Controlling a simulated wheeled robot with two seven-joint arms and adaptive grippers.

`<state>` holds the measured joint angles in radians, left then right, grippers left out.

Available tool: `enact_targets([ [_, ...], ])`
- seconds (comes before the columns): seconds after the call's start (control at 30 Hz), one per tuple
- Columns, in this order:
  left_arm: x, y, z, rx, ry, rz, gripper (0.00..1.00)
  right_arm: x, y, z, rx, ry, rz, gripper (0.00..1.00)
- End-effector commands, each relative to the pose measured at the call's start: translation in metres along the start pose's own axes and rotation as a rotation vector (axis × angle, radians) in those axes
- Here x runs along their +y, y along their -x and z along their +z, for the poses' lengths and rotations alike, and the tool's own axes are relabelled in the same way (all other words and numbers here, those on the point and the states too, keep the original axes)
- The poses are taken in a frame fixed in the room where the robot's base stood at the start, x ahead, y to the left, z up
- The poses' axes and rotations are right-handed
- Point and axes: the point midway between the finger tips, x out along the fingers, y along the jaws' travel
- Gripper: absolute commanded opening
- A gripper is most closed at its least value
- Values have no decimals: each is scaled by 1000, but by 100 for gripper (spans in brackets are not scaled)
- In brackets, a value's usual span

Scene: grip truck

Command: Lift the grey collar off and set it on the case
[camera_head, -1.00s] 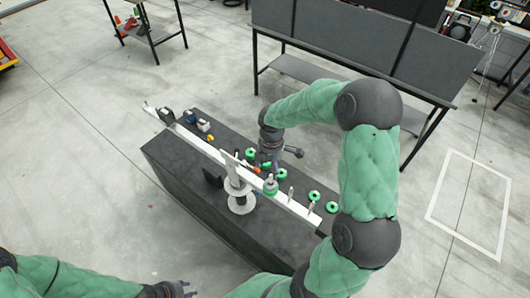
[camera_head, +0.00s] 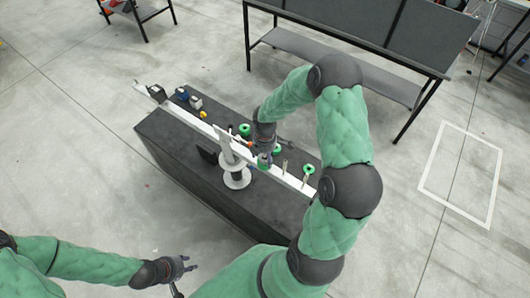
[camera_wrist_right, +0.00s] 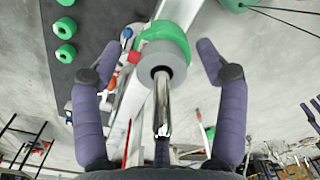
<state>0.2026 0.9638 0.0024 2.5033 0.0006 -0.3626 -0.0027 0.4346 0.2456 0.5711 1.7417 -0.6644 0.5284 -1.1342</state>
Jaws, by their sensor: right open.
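The grey collar (camera_wrist_right: 167,62) is a ring around an upright metal rod (camera_wrist_right: 161,105) in the right wrist view. A green ring (camera_wrist_right: 163,32) lies just beyond it on the same rod. My right gripper (camera_wrist_right: 164,44) is open, with one purple finger on each side of the collar and a gap to it on both sides. In the head view my right gripper (camera_head: 264,148) is over the white rail and partly hides the rod. The black case (camera_head: 180,158) is the long dark box under the rail. My left gripper (camera_head: 182,268) hangs empty at lower left.
A white rail (camera_head: 200,124) runs along the case, with a white post and round spool (camera_head: 236,178) beside it. Several green rings, such as one (camera_head: 309,169), and small blue parts (camera_head: 181,95) lie on top. A grey table (camera_head: 340,35) stands behind.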

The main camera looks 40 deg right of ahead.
Motion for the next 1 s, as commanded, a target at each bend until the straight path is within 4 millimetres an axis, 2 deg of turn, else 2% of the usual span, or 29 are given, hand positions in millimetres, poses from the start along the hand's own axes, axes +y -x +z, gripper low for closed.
enact_targets([
  [0.2,0,0,0,0,0,0,35,0,0,0,0,0,0,74],
  [0.4,0,0,0,0,0,0,35,0,0,0,0,0,0,17],
  [0.43,0,0,0,0,0,0,35,0,0,0,0,0,0,15],
  [0.53,0,0,0,0,0,0,35,0,0,0,0,0,0,15],
  [0.57,0,0,0,0,0,0,35,0,0,0,0,0,0,39],
  [0.6,0,0,0,0,0,0,35,0,0,0,0,0,0,27],
  [0.63,0,0,0,0,0,0,35,0,0,0,0,0,0,21],
  [1.0,0,0,0,0,0,0,35,0,0,0,0,0,0,21],
])
